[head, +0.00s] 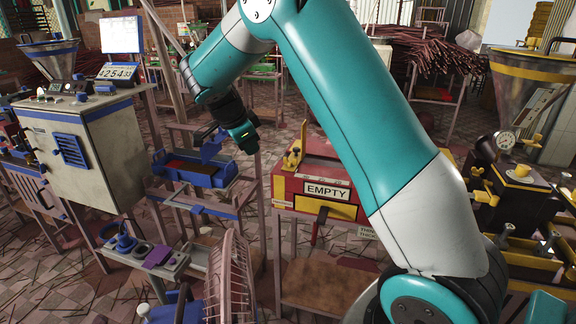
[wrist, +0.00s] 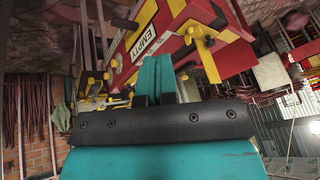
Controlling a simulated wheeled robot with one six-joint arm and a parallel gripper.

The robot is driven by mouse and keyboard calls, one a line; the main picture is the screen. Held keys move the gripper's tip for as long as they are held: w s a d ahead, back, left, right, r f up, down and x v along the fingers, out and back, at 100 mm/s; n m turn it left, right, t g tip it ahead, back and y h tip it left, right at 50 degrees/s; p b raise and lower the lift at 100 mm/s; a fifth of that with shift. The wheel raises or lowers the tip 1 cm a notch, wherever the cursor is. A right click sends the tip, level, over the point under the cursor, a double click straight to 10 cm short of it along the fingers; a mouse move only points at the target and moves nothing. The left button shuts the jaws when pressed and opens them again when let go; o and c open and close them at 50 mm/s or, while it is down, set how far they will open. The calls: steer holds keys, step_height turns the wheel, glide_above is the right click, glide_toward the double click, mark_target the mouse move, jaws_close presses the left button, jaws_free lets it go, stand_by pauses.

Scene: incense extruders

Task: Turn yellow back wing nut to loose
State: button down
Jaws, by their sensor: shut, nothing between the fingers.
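Several yellow fittings are in view, and I cannot tell for certain which is the back wing nut. In the wrist view a yellow knob (wrist: 190,36) stands on the red and yellow box beyond my fingertips, apart from them. In the head view yellow fittings (head: 292,158) stand at the left end of the red box (head: 352,178) marked EMPTY. More yellow fittings (head: 477,171) are on the dark machine at the right. My gripper (head: 246,143) hangs left of the red box, above the floor-standing frames. In the wrist view its teal fingers (wrist: 165,72) are together and empty.
A grey cabinet (head: 95,150) with blue trim stands at the left. A blue tray (head: 197,172) sits on a stand below my gripper. A woven fan-like object (head: 230,280) is in front. A dark machine with a funnel (head: 530,85) stands at the right.

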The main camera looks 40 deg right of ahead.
mark_target(290, 161)
steer(key=d+f+m, duration=0.2)
steer(key=d+f, duration=0.1)
steer(key=d, duration=0.1)
steer(key=d+f+m+g+h+p, duration=0.1)
steer(key=d+f+m, duration=0.2)
steer(key=d+f, duration=0.1)
steer(key=d+f+m+h, duration=0.1)
steer(key=d+f+m, duration=0.1)
steer(key=d+f, duration=0.2)
steer(key=shift+w+d+f+g, duration=0.2)
steer(key=shift+w+d+g, duration=0.05)
steer(key=shift+w+g, duration=0.15)
steer(key=shift+w+d+p, duration=0.3)
steer(key=shift+d+p, duration=0.05)
steer(key=shift+d, duration=0.2)
steer(key=shift+w+d+p, duration=0.3)
steer(key=shift+d, duration=0.25)
steer(key=shift+w+d+f, duration=0.1)
steer(key=shift+w+d, duration=0.3)
steer(key=shift+d, duration=0.25)
